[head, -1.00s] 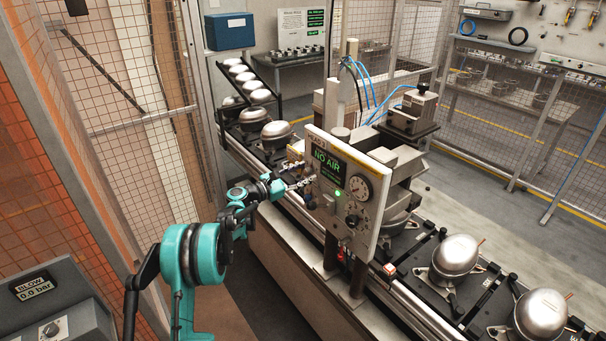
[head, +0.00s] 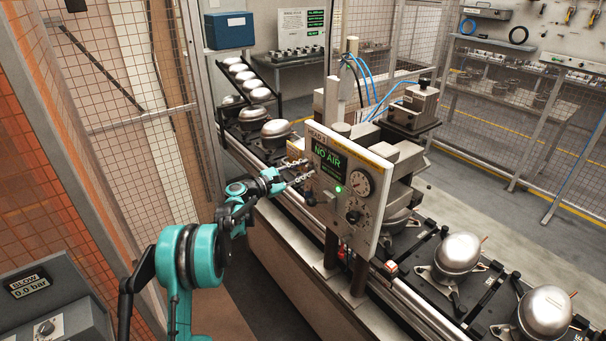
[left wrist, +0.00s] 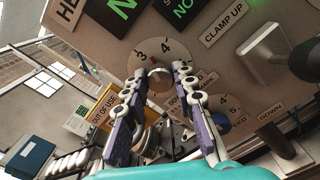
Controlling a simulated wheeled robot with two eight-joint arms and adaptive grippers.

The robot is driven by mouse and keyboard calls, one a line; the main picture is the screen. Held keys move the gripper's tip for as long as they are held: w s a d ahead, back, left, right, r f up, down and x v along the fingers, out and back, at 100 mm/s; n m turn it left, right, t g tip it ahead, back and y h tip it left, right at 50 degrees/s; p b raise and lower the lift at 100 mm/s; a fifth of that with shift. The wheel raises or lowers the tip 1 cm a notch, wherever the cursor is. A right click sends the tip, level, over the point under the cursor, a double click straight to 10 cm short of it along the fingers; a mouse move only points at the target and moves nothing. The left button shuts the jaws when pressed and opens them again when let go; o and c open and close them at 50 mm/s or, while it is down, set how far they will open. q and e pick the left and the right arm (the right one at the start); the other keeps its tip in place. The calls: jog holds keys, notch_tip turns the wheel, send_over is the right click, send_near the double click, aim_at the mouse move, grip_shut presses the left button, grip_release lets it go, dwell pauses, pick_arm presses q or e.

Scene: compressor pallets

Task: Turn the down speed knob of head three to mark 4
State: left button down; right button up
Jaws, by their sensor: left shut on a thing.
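The head three panel (head: 374,205) is an upright beige plate with a green NO AIR screen (head: 328,158). My left gripper (head: 306,178) reaches its left side from the left. The knob's round dial (left wrist: 152,50) shows marks 3 and 4 above the fingers. A small reddish mark shows between these numbers; the exact setting is hard to read. The label below, partly hidden by a finger, appears to read DOWN SPEED. My right gripper is not in view.
A second dial (left wrist: 229,113) sits close beside the right finger, with a pale lever or handle (left wrist: 262,65) farther right. An OUT OF USE tag (left wrist: 103,104) hangs left of the fingers. Compressors (head: 458,254) stand on the conveyor beyond the panel.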

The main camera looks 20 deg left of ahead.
pick_arm(q)
jog(key=m+b, duration=0.1)
jog(key=m, duration=0.2)
jog(key=shift+f+m+b, duration=0.1)
jog(key=shift+m+b, duration=0.85)
jog(key=shift+m, duration=1.35)
jog(key=c, duration=1.2)
grip_release()
jog(key=v, duration=1.2)
